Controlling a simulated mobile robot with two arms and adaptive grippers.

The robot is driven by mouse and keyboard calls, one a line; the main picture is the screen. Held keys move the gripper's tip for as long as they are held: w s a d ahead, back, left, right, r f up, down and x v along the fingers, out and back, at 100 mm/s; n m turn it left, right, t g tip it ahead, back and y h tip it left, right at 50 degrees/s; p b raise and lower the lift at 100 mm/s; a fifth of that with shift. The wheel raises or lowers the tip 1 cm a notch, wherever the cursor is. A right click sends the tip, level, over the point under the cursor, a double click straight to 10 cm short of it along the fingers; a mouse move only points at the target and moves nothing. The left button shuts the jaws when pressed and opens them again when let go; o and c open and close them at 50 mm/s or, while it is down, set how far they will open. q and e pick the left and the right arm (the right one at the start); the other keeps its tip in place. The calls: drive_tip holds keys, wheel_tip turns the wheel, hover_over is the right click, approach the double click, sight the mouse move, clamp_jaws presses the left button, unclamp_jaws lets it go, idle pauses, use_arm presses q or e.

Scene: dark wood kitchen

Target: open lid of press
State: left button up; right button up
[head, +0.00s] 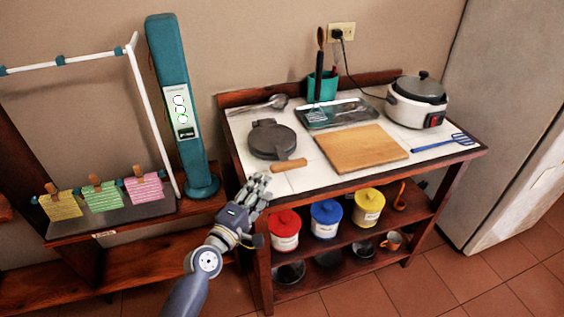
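The press (272,139) is a dark round metal plate device near the left side of the tiled table top. Its lid appears shut. A wooden handle (289,165) sticks out from its front right edge. My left gripper (257,186) is in front of the table's left edge, below and left of the handle and apart from it. Its fingers point up toward the press; whether they are open or shut is not clear. My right gripper does not show.
A wooden cutting board (345,150) lies right of the press, with a tray (336,113) behind it. A rice cooker (418,99) and blue spatula (446,143) are farther right. Red (285,230), blue (326,219) and yellow canisters (368,207) stand on the shelf below. A teal tower (180,110) stands left.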

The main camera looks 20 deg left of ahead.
sight(273, 172)
use_arm(q)
drive_tip(key=shift+w+d+r, duration=0.15)
drive_tip(key=shift+w, duration=0.35)
drive_tip(key=shift+w+d+r, duration=0.1)
drive_tip(key=shift+w+r, duration=0.05)
drive_tip(key=shift+w, duration=0.3)
drive_tip(key=w, duration=0.3)
drive_tip(key=shift+w+d, duration=0.1)
drive_tip(key=shift+d, duration=0.2)
drive_tip(key=w, duration=0.4)
drive_tip(key=shift+d+f, duration=0.15)
drive_tip(key=shift+d, duration=0.2)
drive_tip(key=shift+w, duration=0.1)
clamp_jaws()
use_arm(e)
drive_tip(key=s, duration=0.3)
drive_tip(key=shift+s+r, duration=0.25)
